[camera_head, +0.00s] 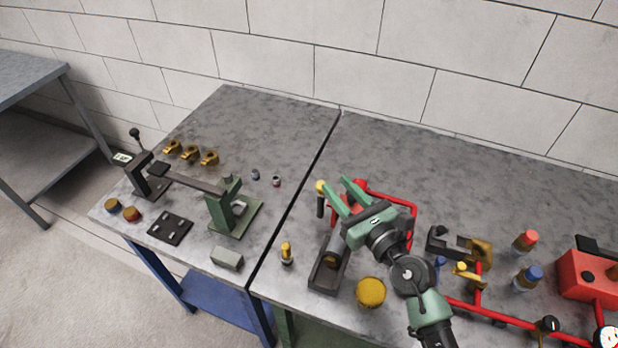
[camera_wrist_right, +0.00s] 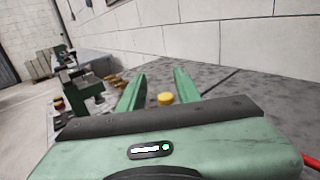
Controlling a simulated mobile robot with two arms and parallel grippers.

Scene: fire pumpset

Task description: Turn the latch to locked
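My right gripper (camera_head: 337,190) is above the right-hand table, with its two green fingers apart and nothing seen held. A yellow round knob (camera_head: 320,186) on a dark upright stem is just left of the fingertips. In the right wrist view, a yellow knob (camera_wrist_right: 165,98) shows between the open fingers (camera_wrist_right: 157,82), beyond or level with them; I cannot tell whether they touch it. No part is plainly marked as the latch, and its locked position cannot be read. My gripper and forearm hide part of the red pipe (camera_head: 405,203) behind. My left gripper is not in view.
A dark open-topped channel (camera_head: 322,277) and a yellow round cap (camera_head: 370,292) are close below my right wrist. Red pipework, a red bottle (camera_head: 525,241) and a blue one (camera_head: 528,278) stand right. A green stand (camera_head: 225,208) is left. The back of the right-hand table is clear.

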